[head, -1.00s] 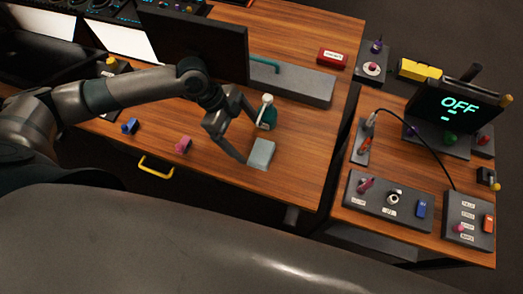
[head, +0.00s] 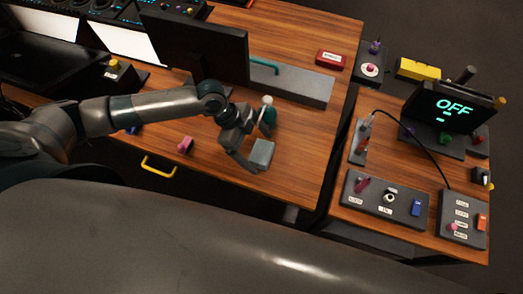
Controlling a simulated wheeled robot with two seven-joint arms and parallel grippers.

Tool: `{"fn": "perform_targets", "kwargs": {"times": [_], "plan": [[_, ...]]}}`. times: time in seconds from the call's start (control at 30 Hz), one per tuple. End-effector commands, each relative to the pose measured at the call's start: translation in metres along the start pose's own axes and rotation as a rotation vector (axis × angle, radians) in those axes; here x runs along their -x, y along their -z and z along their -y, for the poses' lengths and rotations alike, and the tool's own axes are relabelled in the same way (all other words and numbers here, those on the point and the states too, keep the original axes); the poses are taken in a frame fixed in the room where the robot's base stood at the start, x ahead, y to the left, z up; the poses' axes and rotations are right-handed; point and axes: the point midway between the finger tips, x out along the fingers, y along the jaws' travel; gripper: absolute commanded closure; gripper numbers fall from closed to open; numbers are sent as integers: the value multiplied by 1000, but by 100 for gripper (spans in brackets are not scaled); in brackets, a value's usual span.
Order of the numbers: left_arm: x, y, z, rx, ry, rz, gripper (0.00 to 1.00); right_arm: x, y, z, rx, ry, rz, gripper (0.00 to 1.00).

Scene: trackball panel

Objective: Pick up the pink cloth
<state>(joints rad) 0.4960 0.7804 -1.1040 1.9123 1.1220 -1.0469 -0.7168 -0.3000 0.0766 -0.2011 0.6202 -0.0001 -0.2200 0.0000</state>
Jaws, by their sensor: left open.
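I see no clearly pink cloth. A small pink object (head: 186,144) lies on the wooden desk left of my left gripper; its shape is too small to name surely. A flat grey-blue block or folded cloth (head: 262,153) lies near the desk's front right. My left gripper (head: 252,150) is open at its left side, with one fingertip by its lower left edge. I cannot tell whether they touch. A dark teal spray bottle (head: 268,114) with a pale top stands just behind, partly hidden by the gripper. My right gripper is not in view.
A monitor (head: 195,45) and a grey ledge (head: 300,85) stand behind. A red box (head: 330,60) is at the back right. A yellow handle (head: 158,168) is on the desk front.

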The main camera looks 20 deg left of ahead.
Motion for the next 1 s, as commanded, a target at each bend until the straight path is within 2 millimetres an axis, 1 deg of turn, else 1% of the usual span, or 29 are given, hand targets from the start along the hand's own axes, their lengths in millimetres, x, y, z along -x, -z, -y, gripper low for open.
{"fn": "perform_targets", "kwargs": {"times": [0.1, 0.53, 0.57, 0.6, 0.67, 0.7, 0.73, 0.77, 0.8, 1.0], "plan": [[-5, 0, 0, -1, -1, 0, 8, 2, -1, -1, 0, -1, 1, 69], [-5, 0, 0, -1, 0, 0, 8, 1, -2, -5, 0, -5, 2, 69], [-5, 0, 0, -1, 0, 0, 13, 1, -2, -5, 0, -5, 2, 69], [-5, 0, 0, -1, 0, 0, 22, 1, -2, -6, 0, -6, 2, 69], [-5, 0, 0, -1, 0, 0, 36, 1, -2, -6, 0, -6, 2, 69], [-5, 0, 0, -1, 0, 0, 46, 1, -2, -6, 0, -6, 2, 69], [-5, 0, 0, -1, 0, 0, 52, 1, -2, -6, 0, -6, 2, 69], [-5, 0, 0, -1, 0, 0, 52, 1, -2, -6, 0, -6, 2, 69], [-5, 0, 0, -1, 0, 0, 55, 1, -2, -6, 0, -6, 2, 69], [-5, 0, 0, -2, 0, 0, 55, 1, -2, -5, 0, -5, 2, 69]]}}
